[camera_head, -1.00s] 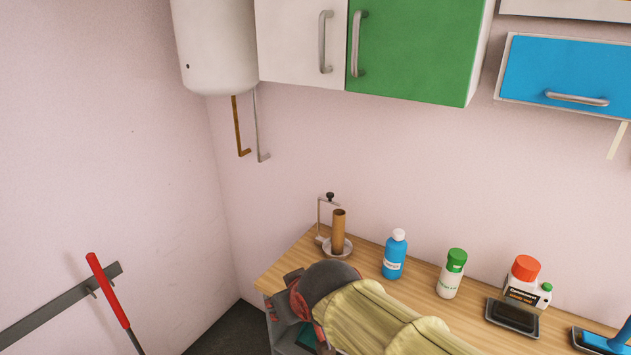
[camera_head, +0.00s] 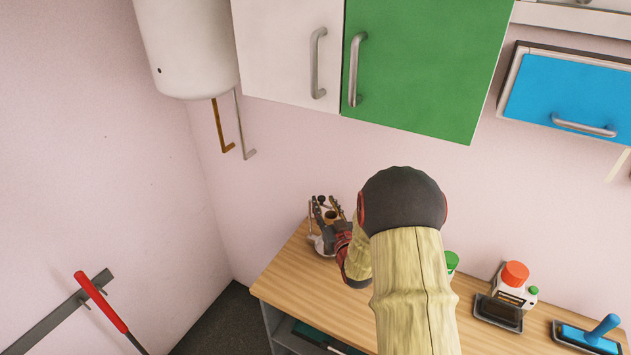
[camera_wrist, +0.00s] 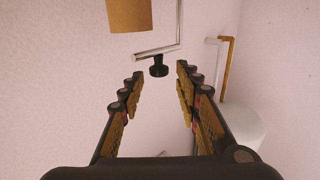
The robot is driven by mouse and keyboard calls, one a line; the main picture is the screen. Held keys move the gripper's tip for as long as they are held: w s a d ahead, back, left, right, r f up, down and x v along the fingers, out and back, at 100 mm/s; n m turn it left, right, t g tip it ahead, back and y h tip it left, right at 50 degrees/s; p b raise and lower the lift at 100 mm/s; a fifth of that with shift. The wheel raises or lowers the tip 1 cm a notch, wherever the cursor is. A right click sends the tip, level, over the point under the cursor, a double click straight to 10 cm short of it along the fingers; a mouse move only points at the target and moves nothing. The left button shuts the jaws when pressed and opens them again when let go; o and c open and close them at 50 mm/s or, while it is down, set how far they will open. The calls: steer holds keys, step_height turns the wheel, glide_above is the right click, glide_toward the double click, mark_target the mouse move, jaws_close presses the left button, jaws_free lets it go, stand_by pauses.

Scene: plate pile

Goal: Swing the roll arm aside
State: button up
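The roll holder stands at the back left corner of the wooden counter, its pale base (camera_head: 318,243) partly hidden by my gripper. Its brown cardboard tube (camera_wrist: 128,14) shows at the top of the wrist view, which looks upside down. Next to it is the thin metal roll arm (camera_wrist: 178,30), bent at a corner, with a black knob (camera_wrist: 158,67) at its end. My gripper (camera_wrist: 159,72) is open, with one finger on each side of the knob and gaps to both. In the head view my gripper (camera_head: 326,203) is at the holder, and contact cannot be told.
Wall cabinets (camera_head: 420,60) and a white water heater (camera_head: 188,50) hang above.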

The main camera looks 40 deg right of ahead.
steer(key=x, duration=0.8)
steer(key=shift+d, duration=0.1)
steer(key=shift+c, duration=1.4)
jaws_close()
